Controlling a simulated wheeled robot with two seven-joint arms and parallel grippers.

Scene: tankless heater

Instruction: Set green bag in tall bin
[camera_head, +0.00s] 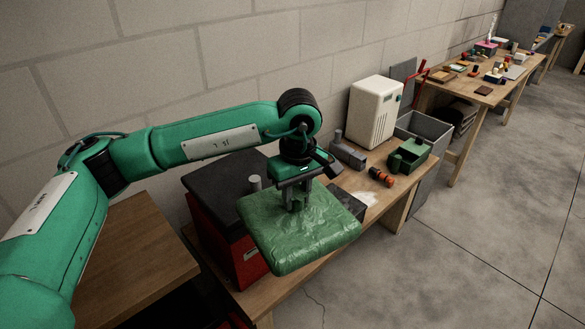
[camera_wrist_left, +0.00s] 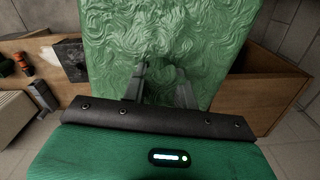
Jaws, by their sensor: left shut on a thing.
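The green bag (camera_head: 305,243) is a flat, shiny, wrinkled pillow shape. My left gripper (camera_head: 298,203) is shut on its upper face and holds it in front of the red box and the workbench. The bag also fills the upper middle of the left wrist view (camera_wrist_left: 200,35), with the gripper fingers (camera_wrist_left: 160,88) against it. A tall grey bin (camera_head: 424,127) with an open top stands on the floor beyond the workbench, to the right of the bag. Its inside is mostly hidden. My right gripper is not in view.
A red box with a dark top (camera_head: 222,178) stands behind the bag. The workbench (camera_head: 378,205) holds a cream appliance (camera_head: 375,112), a green open box (camera_head: 409,155) and an orange-black cylinder (camera_head: 381,176). A farther table (camera_head: 480,85) is cluttered. Floor at right is clear.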

